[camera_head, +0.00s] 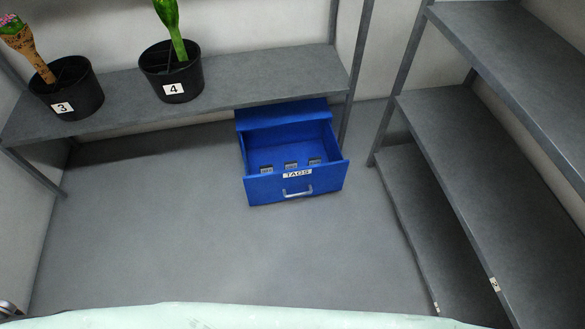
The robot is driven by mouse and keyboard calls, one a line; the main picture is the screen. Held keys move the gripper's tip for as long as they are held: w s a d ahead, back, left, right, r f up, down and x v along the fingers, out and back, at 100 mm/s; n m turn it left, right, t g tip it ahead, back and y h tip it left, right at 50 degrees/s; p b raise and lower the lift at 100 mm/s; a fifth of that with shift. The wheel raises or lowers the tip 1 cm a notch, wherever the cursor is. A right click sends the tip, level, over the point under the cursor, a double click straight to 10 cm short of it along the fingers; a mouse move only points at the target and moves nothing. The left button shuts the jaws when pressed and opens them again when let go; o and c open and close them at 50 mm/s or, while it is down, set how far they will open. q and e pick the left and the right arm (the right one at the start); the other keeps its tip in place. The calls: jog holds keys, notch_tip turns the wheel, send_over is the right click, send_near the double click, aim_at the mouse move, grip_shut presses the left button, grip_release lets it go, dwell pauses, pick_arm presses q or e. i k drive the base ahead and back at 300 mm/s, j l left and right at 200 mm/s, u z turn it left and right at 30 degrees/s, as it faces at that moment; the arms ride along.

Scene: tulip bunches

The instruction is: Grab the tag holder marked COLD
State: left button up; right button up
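Three small dark tag holders sit in a row inside an open blue drawer (262,191): a left one (266,169), a middle one (291,166) and a right one (314,162). Each has small pale marking that is too small to read, so I cannot tell which is COLD. The drawer front carries a white TAGS label (297,174) and a silver handle (298,193). The drawer is pulled out of a blue cabinet (283,117) under the shelf.
A grey shelf (225,88) holds two black pots, marked 3 (77,100) and 4 (185,82), with wrapped bunches. Tiered grey shelves (465,150) stand at the right. The floor (200,235) before the drawer is clear. A pale green surface (220,317) crosses the bottom edge.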

aim_at(294, 163)
jog(key=i+j+u, duration=0.35)
jog(key=i+j, duration=0.4)
jog(key=i, duration=0.05)
